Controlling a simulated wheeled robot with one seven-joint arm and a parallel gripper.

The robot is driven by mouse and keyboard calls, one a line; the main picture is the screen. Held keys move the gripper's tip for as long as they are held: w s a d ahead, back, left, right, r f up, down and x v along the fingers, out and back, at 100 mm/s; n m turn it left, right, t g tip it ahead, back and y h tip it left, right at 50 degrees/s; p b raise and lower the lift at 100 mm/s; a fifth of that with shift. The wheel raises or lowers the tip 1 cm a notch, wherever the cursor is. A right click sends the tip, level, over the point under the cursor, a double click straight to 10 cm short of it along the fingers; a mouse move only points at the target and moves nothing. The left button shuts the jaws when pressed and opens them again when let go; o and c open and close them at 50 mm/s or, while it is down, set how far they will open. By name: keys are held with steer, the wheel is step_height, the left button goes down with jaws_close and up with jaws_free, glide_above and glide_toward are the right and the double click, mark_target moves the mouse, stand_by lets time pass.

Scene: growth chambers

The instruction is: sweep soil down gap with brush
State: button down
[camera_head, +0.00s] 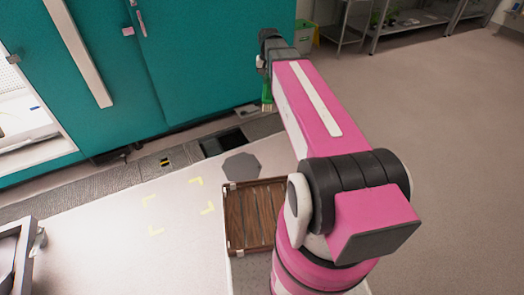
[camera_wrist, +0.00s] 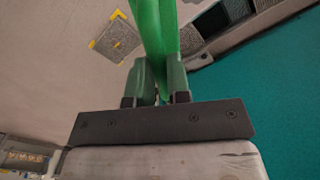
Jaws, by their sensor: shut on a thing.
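My gripper (camera_head: 267,82) is at the far end of my pink arm, in front of the teal cabinets. It is shut on the green brush (camera_head: 267,96), whose bristle end shows only as a small pale tip. In the wrist view, the green brush handle (camera_wrist: 153,25) passes between the fingers of my gripper (camera_wrist: 159,78), and its far end leaves the picture. A dark rectangular gap (camera_head: 223,143) is in the floor channel, left of the brush in the head view. I cannot make out any soil clearly in either view.
A grey channel strip (camera_head: 105,182) runs along the foot of the teal cabinets (camera_head: 215,55). A dark octagonal plate (camera_head: 241,167) and a slatted wooden tray (camera_head: 250,217) lie nearer me. Yellow corner marks (camera_head: 195,181) frame bare floor. Open floor lies to the right.

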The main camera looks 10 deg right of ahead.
steer(key=w+f+m, duration=0.1)
steer(key=f, duration=0.3)
steer(key=w+f, duration=0.2)
steer(key=f, duration=0.2)
steer(key=w+f+m, duration=0.1)
steer(key=f, duration=0.3)
steer(key=shift+w+a+f+m, duration=0.1)
steer(key=shift+w+f+m, duration=0.1)
steer(key=shift+w+m, duration=0.15)
step_height(320, 180, down, 45)
steer(key=m, duration=0.7)
steer(key=shift+w+a+r, duration=0.1)
steer(key=shift+r, duration=0.1)
